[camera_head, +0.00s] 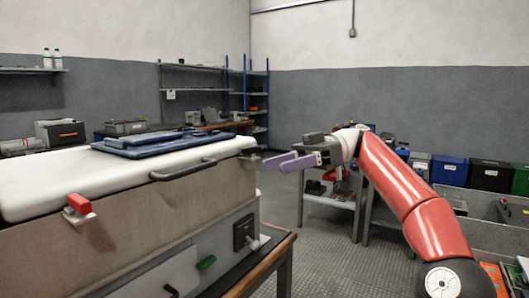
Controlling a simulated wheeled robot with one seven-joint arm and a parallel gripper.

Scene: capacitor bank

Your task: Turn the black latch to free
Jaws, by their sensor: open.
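A large case with a white lid (45,190) stands on a table at the left. On its front side sits a black latch (243,231), a dark square piece with a small lighter lever at its lower right. I cannot tell the latch's exact turn position. My gripper (272,163), with purple fingers, is at the right end of the case, above and to the right of the black latch. It points left, is open, holds nothing and looks apart from the latch.
The case also bears a red latch (78,204), a green latch (206,263) and a dark bar handle (183,171) at the lid's edge. Blue panels (150,143) lie on the lid. Bins (449,170) stand at the right. Grey floor (325,250) is open right of the table.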

